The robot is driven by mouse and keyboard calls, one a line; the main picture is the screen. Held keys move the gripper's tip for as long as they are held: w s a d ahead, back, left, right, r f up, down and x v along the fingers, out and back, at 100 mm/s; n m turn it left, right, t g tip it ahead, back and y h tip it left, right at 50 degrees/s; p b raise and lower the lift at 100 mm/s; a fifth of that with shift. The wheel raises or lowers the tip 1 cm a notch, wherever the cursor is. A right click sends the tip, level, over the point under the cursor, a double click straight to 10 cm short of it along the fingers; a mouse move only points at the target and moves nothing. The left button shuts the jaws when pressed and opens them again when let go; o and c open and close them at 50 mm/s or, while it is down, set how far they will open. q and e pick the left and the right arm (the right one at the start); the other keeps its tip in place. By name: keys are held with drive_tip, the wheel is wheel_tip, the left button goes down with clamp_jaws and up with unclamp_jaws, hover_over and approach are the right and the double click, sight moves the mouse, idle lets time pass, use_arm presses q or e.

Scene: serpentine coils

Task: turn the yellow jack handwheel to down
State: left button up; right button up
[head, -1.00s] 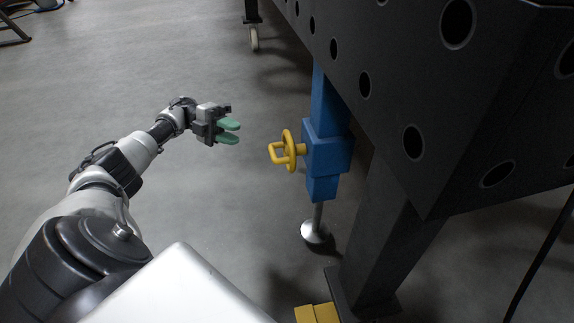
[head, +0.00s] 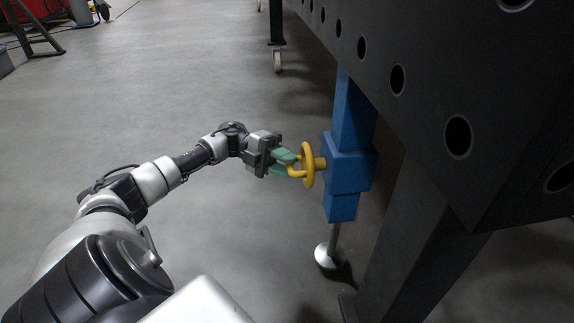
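The yellow jack handwheel (head: 308,165) stands on the left face of the blue jack body (head: 347,165), with its rim seen nearly edge-on. A yellow crank grip sticks out from it to the left. My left gripper (head: 292,163) is at this grip, its two green fingers pointing right and still apart. The fingertips overlap the grip in the view and hide part of it; whether they touch it I cannot tell. My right gripper is not in view.
A dark table with round holes (head: 430,70) overhangs the jack on the right. Its thick leg (head: 415,245) stands close by. The jack's round metal foot (head: 328,256) rests on the grey floor.

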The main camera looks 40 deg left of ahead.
use_arm(q)
drive_tip(key=shift+d, duration=0.4)
drive_tip(key=shift+c, duration=0.3)
clamp_jaws()
